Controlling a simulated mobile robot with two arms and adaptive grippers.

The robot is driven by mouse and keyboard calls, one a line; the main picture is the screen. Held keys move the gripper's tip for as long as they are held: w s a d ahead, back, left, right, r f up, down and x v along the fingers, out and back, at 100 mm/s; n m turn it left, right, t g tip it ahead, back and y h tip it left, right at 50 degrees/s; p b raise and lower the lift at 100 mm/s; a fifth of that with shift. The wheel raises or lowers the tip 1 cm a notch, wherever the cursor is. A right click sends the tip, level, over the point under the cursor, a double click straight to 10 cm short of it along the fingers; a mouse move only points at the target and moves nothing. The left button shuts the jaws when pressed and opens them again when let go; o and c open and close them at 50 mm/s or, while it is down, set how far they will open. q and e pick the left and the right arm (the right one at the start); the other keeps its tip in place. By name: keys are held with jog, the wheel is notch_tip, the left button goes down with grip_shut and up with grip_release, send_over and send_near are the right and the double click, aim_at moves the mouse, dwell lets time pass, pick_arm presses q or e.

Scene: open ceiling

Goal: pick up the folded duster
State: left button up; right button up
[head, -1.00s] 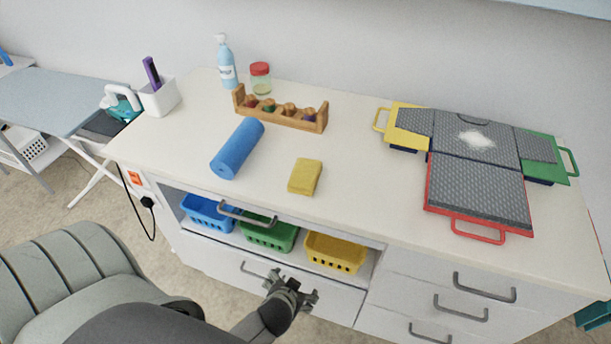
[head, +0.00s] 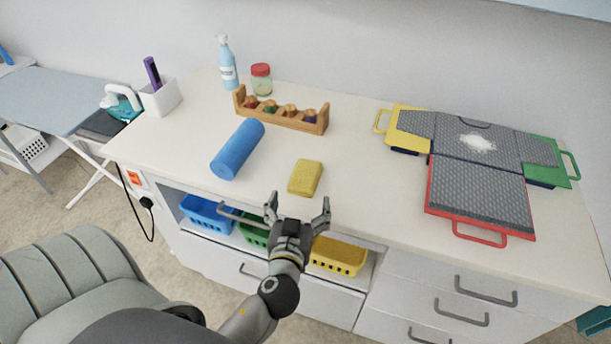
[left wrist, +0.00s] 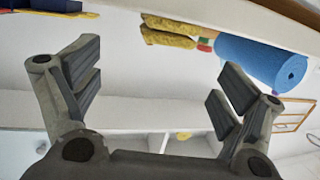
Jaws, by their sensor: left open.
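The folded duster is a small yellow cloth (head: 305,177) lying on the white counter, right of the blue roll. It also shows at the top of the left wrist view (left wrist: 168,30), beyond the fingers and between them. My left gripper (head: 299,207) is open and empty, at the counter's front edge just in front of the duster and apart from it. Its two spread fingers also show in the left wrist view (left wrist: 157,85). My right gripper is not seen.
A blue roll (head: 237,149) lies left of the duster. A wooden rack (head: 281,119) stands behind it. A shirt-shaped set of grey padded boards with a red-handled board (head: 480,195) lies at right. Baskets, one yellow (head: 338,256), sit in the open shelf below. The counter around the duster is clear.

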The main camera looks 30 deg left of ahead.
aim_at(305, 176)
pick_arm(q)
jog(key=p+x, duration=0.1)
jog(key=x, duration=0.3)
jog(key=shift+w+a+r, duration=0.1)
jog(key=shift+w+a, duration=0.05)
jog(key=shift+w, duration=0.25)
jog(key=shift+w+a+p, duration=0.1)
jog(key=shift+w+p, duration=0.1)
jog(key=shift+p, duration=0.1)
jog(key=shift+w+a+p, duration=0.25)
jog(key=shift+w+p, duration=0.15)
jog(key=p+x, duration=0.1)
jog(key=x, duration=0.2)
jog(key=shift+a+p, duration=0.2)
jog(key=shift+p, duration=0.1)
jog(key=shift+w+a+f, duration=0.2)
jog(key=shift+w+f, duration=0.05)
jog(key=shift+w, duration=0.25)
jog(key=c, duration=1.2)
